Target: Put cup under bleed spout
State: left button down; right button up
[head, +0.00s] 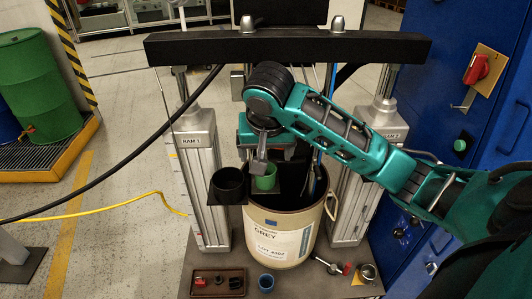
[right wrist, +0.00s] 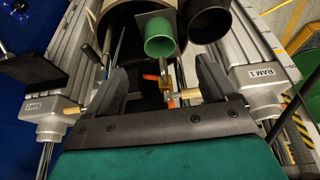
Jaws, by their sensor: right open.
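A green cup (head: 264,180) stands on a small dark plate above the drum's mouth. It shows in the right wrist view (right wrist: 160,36) just past my fingertips, with its open mouth showing. A larger black cup-like container (head: 228,184) is beside it, to its left in the head view. My right gripper (head: 259,163) is open and empty, at the green cup, its fingers apart in the wrist view (right wrist: 163,82). A small brass fitting with an orange part (right wrist: 163,79) shows between the fingers; I cannot tell whether it is the bleed spout. My left gripper is out of view.
A cream drum (head: 285,242) stands between two grey ram columns (head: 205,190) under a black crossbeam (head: 290,47). A blue cabinet (head: 428,165) borders the right.

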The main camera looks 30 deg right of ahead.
jog(key=s+a+f+n+t+y, duration=0.1)
jog(key=a+f+n+y, duration=0.1)
jog(key=a+f, duration=0.45)
jog(key=s+a+f+n+t+y, duration=0.1)
jog(key=a+f+n+t+y, duration=0.15)
jog(key=f, duration=0.65)
jog(key=s+a+f+n+t, duration=0.1)
jog(key=s+f+n+t, duration=0.2)
jog(key=s+f, duration=0.4)
jog(key=s+n, duration=0.1)
jog(key=s, duration=0.3)
jog(key=shift+s+f, duration=0.3)
jog(key=shift+s, duration=0.1)
